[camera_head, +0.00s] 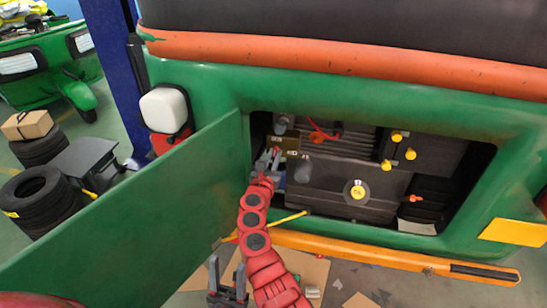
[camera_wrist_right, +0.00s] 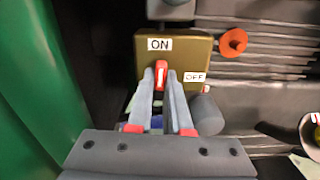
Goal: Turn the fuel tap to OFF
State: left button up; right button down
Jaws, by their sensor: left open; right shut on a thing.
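The fuel tap is a red lever (camera_wrist_right: 161,75) on a brass plate (camera_wrist_right: 190,52) inside the open engine bay. The lever stands upright below the ON label (camera_wrist_right: 159,44); the OFF label (camera_wrist_right: 194,77) is to its right. My right gripper (camera_wrist_right: 162,80) is shut on the red lever, with a fingertip on each side. In the head view my right gripper (camera_head: 268,160) reaches into the bay's left part and partly hides the tap. My left gripper (camera_head: 227,278) is open and empty, low in front of the bay, above the floor.
The green door (camera_head: 150,215) stands open left of the bay. An orange bumper bar (camera_head: 350,249) runs below the opening. A grey cylinder (camera_wrist_right: 206,114) sits right below the plate, and an orange-red round part (camera_wrist_right: 233,42) is to its right. Tyres (camera_head: 42,205) lie at far left.

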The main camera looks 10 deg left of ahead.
jog(key=m+b, duration=0.5)
jog(key=b, duration=0.1)
jog(key=m+b, duration=0.6)
jog(key=d+f+m+b, duration=0.1)
jog(key=m+b, duration=0.5)
jog(key=shift+r, duration=0.15)
dwell(0.5)
jog(key=c, duration=0.9)
grip_release()
jog(key=shift+o, duration=0.3)
jog(key=shift+w, duration=0.1)
jog(key=shift+f, duration=0.2)
